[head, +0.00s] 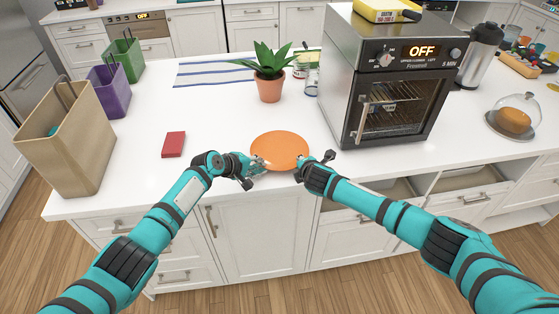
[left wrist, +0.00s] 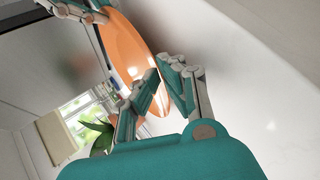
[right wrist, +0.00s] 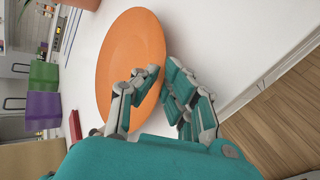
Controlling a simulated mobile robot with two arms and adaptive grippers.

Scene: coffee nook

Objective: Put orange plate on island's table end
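The orange plate (head: 280,149) is near the front edge of the white island counter (head: 225,115). It also shows in the left wrist view (left wrist: 122,42) and the right wrist view (right wrist: 122,65). My left gripper (head: 259,165) is at its left front rim, fingers close together on either side of the rim. My right gripper (head: 303,163) is at its right front rim, its fingers also close about the rim. The plate looks roughly level and empty. Whether it is clear of the counter is hard to tell. I cannot tell which part is the table end.
A potted plant (head: 271,75) stands behind the plate. A toaster oven (head: 385,80) is close by on the right, with a domed cake stand (head: 515,117) beyond. A red box (head: 173,144) and a tan bag (head: 65,135) are on the left. Counter between box and plate is clear.

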